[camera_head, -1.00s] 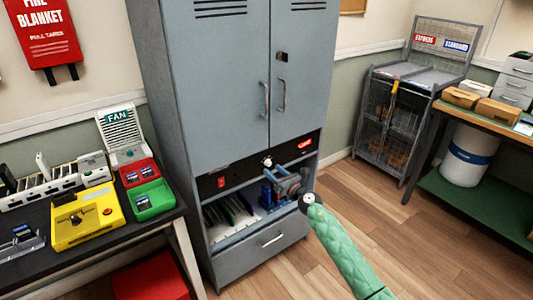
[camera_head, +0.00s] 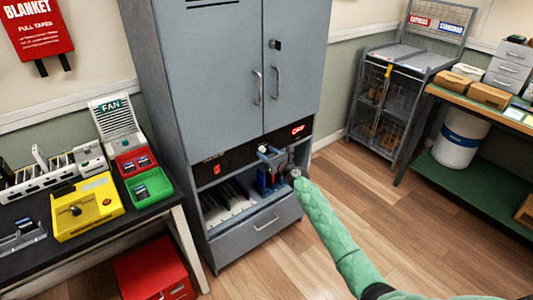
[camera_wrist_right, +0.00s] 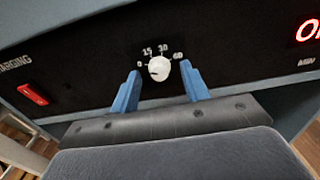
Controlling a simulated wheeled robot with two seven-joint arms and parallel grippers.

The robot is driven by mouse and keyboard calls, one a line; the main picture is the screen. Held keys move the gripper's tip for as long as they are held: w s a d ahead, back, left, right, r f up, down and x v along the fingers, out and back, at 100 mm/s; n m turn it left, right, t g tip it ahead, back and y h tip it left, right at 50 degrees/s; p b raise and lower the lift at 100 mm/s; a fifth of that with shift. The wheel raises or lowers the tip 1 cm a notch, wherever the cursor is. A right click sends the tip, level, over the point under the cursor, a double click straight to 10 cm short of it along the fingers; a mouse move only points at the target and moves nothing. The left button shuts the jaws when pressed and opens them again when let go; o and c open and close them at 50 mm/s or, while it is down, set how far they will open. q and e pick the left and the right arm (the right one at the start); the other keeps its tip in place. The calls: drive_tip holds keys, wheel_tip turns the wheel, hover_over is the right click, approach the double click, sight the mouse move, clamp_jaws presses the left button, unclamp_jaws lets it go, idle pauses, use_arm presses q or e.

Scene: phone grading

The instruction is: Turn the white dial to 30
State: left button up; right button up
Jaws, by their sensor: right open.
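The white dial (camera_wrist_right: 159,70) sits on the black panel (camera_wrist_right: 90,65) of the grey cabinet, with 0, 15, 30 and 60 printed around it. A small dark mark shows on the dial's lower left; I cannot tell exactly which number it is set to. My right gripper (camera_wrist_right: 160,75) is open, with one blue finger on each side of the dial and a gap between each finger and the dial. In the head view the right gripper (camera_head: 271,155) is at the panel and largely covers the dial. My left gripper is not in view.
A red switch (camera_wrist_right: 33,94) is left of the dial and a red lit display (camera_wrist_right: 308,29) is right of it. Below the panel is an open shelf with several upright slots (camera_head: 228,200).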

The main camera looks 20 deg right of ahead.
drive_tip(key=shift+w+a, duration=0.15)
drive_tip(key=shift+w, duration=0.2)
drive_tip(key=shift+c, duration=0.3)
drive_tip(key=c, duration=0.9)
